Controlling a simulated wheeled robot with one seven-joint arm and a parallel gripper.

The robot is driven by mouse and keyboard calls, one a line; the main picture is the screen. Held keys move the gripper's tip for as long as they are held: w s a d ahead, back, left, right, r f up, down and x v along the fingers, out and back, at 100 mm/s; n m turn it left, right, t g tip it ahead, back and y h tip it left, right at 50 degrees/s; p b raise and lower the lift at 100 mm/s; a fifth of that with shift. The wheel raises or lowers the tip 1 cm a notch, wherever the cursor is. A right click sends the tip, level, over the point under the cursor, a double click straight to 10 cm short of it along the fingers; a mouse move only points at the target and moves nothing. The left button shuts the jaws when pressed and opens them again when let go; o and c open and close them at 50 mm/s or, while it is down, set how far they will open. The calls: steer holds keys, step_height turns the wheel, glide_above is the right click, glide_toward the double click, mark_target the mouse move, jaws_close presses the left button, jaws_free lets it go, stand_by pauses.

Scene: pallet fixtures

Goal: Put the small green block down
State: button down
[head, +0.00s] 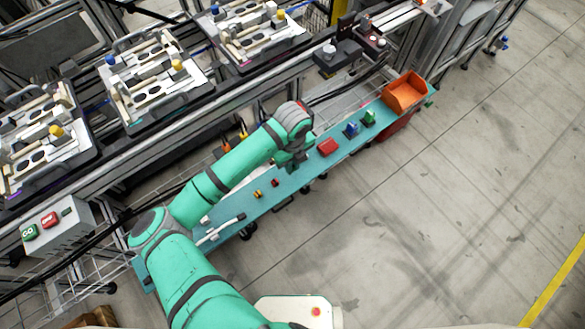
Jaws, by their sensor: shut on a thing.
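My arm reaches over the narrow teal shelf, and my gripper (291,168) points down above its middle. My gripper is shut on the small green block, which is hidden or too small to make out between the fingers. I cannot tell whether the block touches the shelf. The teal shelf (308,174) runs from lower left to upper right.
An orange bin (405,93) stands at the shelf's right end. A small yellow piece (257,194) and a small red piece (275,183) lie left of my gripper. A white tool (222,228) lies farther left. Pallets with fixtures (155,75) line the rail behind. Open floor lies in front.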

steer(key=shift+w+f, duration=0.15)
steer(key=shift+f, duration=1.45)
steer(key=shift+f, duration=0.2)
steer(key=c, duration=1.7)
jaws_free()
steer(key=shift+c, duration=0.2)
